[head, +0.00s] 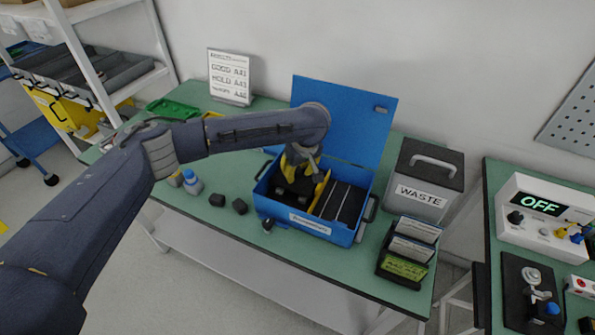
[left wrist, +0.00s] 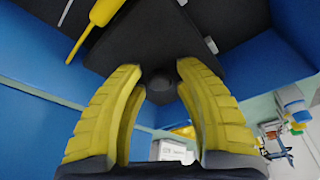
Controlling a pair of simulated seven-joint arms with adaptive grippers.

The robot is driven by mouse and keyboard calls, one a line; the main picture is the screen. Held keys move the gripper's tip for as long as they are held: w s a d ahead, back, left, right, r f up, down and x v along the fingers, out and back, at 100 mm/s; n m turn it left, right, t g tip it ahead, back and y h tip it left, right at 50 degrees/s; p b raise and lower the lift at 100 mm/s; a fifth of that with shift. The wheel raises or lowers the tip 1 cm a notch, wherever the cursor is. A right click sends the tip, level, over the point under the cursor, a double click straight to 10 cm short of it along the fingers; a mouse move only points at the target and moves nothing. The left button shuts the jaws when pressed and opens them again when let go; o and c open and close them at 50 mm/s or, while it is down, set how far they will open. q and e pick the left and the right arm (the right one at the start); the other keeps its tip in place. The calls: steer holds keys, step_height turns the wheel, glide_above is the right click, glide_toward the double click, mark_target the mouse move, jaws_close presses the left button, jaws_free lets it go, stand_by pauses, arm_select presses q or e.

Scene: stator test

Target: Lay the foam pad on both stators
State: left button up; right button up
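My left gripper (head: 302,165) reaches down into an open blue box (head: 325,229) on the green table. In the left wrist view its yellow fingers (left wrist: 160,70) stand apart on either side of a dark round knob-like piece (left wrist: 160,86). I cannot tell whether they press on it. A dark flat piece (left wrist: 190,40), perhaps the foam pad, lies just beyond the fingertips inside the box. A dark piece also shows below the gripper in the head view. I cannot make out the stators; they may be hidden. My right gripper is out of view.
The box's lid (head: 362,110) stands open behind it. Dark slots (head: 342,202) fill its right half. A waste bin (head: 425,180) and card rack (head: 408,252) stand to the right. Small black pieces (head: 217,200) and a blue-capped bottle (head: 192,183) are to the left.

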arm_select(q)
steer(key=v, duration=1.2)
steer(key=shift+d, duration=0.1)
stand_by(1.5)
